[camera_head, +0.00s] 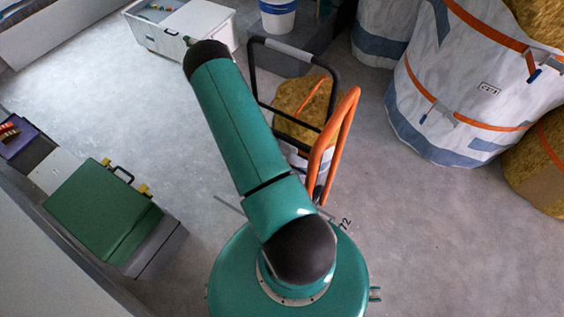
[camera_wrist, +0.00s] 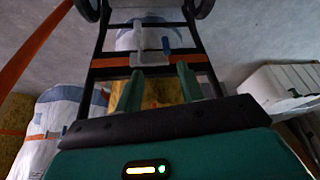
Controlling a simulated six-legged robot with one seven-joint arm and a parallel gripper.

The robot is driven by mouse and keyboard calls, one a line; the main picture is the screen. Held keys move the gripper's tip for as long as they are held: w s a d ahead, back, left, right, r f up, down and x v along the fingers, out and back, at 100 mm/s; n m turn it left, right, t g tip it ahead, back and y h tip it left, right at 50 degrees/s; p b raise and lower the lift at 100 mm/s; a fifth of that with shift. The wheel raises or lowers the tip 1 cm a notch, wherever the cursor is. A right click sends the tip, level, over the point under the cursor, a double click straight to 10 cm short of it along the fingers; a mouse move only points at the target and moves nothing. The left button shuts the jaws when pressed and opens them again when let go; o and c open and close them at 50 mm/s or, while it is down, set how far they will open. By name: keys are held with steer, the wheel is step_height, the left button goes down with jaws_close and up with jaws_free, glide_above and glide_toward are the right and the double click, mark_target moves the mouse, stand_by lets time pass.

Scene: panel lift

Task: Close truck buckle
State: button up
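The truck (camera_head: 259,75) is a black-framed hand truck with orange handles, standing on the floor beyond my arm in the head view. In the wrist view its black frame (camera_wrist: 101,42) runs up the middle, with an orange strap (camera_wrist: 113,62) across it. A grey buckle (camera_wrist: 148,58) with a blue lever (camera_wrist: 166,45) sits on this strap. I cannot tell whether the buckle is latched. My gripper (camera_wrist: 159,72) has its two green fingers apart, with the buckle just beyond the tips in the picture; contact is unclear. The head view does not show my gripper.
Large white sacks (camera_head: 455,95) with orange straps stand at the right. A white chest (camera_head: 180,27) is at the back, near a white and blue bucket (camera_head: 278,14). A green case (camera_head: 103,210) lies at the left. Floor at the lower right is clear.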

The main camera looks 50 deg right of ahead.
steer(key=d+f, duration=0.2)
steer(key=f, duration=0.4)
steer(key=s+d+f, duration=0.1)
steer(key=d+f, duration=0.1)
steer(key=f, duration=0.4)
steer(key=s+d+f, duration=0.1)
steer(key=d+f, duration=0.1)
steer(key=f, duration=0.4)
steer(key=shift+s, duration=0.25)
